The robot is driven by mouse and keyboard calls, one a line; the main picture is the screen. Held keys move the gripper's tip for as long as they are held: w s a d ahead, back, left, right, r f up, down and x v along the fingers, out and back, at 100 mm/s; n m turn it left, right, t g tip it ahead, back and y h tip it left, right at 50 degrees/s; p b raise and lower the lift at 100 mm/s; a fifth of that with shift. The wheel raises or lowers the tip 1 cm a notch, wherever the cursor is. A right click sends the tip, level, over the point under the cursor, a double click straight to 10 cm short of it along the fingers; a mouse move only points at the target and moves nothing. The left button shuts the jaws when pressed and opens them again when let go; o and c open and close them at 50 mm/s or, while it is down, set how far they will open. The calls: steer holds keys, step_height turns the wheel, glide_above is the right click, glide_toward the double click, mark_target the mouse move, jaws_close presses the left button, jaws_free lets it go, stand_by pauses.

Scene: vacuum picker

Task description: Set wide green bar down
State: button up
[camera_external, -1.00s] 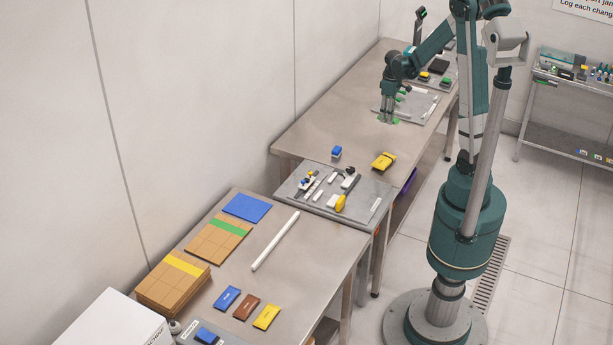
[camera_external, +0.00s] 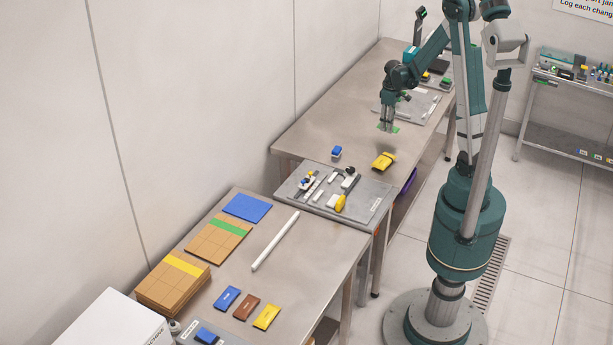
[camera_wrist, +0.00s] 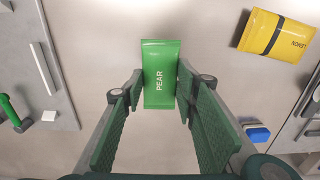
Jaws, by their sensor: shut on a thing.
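The wide green bar (camera_wrist: 160,60), printed PEAR, sits between the fingertips of my gripper (camera_wrist: 160,88) in the wrist view. My gripper is shut on its sides. In the external view the green bar (camera_external: 394,130) shows small at the fingertips of my gripper (camera_external: 388,128), over the far metal table (camera_external: 325,108). The bar appears to be held above the table top, with a faint shadow below it. The fingers partly hide the bar in the external view.
A yellow packet (camera_external: 383,161) and a blue block (camera_external: 337,152) lie near the table's front; both also show at the right of the wrist view. A grey board (camera_external: 418,106) with a green-handled tool (camera_wrist: 12,112) lies beyond. Bare table surrounds the bar.

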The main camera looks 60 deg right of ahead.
mark_target(381, 141)
steer(key=shift+f, duration=0.4)
steer(key=shift+f+b, duration=0.35)
steer(key=shift+f, duration=1.75)
steer(key=shift+f, duration=0.15)
steer(key=o, duration=0.9)
steer(key=shift+r, duration=0.25)
steer(key=shift+r+p, duration=0.8)
steer(key=shift+r, duration=5.15)
